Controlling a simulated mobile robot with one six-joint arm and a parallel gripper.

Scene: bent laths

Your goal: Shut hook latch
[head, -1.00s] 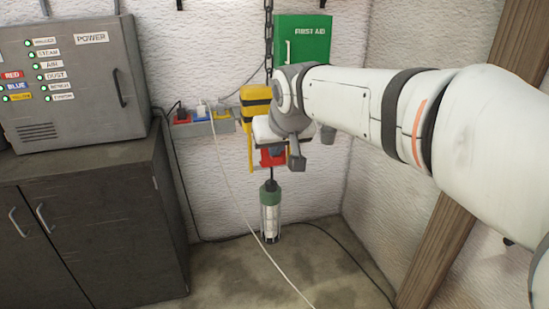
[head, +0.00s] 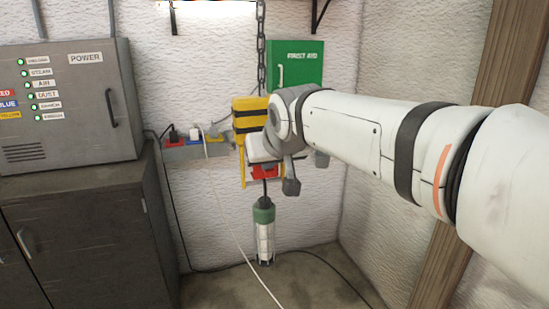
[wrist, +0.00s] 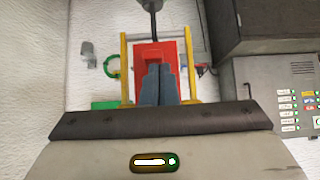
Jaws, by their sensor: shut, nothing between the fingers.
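A yellow and black block (head: 249,116) hangs on a chain (head: 261,45) in the head view. Below it is a red part (head: 265,172), partly behind my wrist. The red part also shows in the wrist view (wrist: 142,52), a frame between two yellow bars. My gripper (wrist: 158,68) is shut and empty, its blue-grey fingers overlapping the red part; whether they touch it I cannot tell. My arm hides the fingers in the head view. I cannot make out a separate hook or latch. A green-topped lamp (head: 264,232) hangs below on a dark cord.
A grey power box (head: 70,105) stands on a dark cabinet (head: 85,215) at left. A green first aid box (head: 296,65) is on the wall behind. A white cable (head: 240,245) runs across. A wooden post (head: 480,80) stands at right.

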